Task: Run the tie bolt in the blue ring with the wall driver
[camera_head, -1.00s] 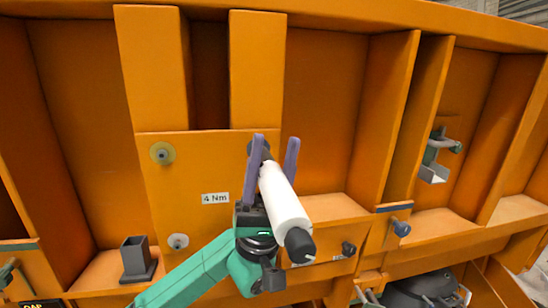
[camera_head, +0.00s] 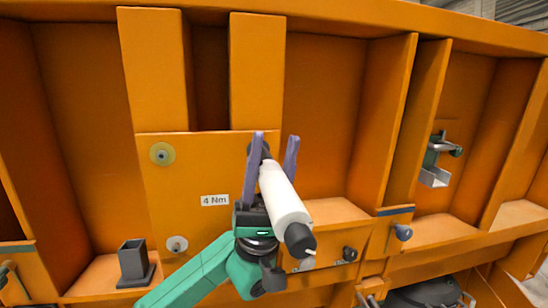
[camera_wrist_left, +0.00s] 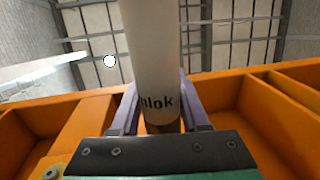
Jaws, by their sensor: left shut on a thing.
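My left gripper (camera_head: 273,143) is shut around the wall driver (camera_head: 284,200), a white cylinder with dark ends. The driver slants in front of the orange panel (camera_head: 195,180), its dark rear end toward me. It also shows in the left wrist view (camera_wrist_left: 156,60), between the purple fingers (camera_wrist_left: 160,108). The panel carries a "4 Nm" label (camera_head: 215,200), a bolt in a yellow ring (camera_head: 162,153) at upper left and one in a pale ring (camera_head: 177,244) at lower left. No blue ring shows clearly; the gripper and driver hide the panel's right side. My right gripper is not in view.
A dark square socket (camera_head: 134,262) stands on the ledge at lower left. A metal bracket (camera_head: 436,165) hangs in the right bay. Orange ribs (camera_head: 396,115) divide the bays.

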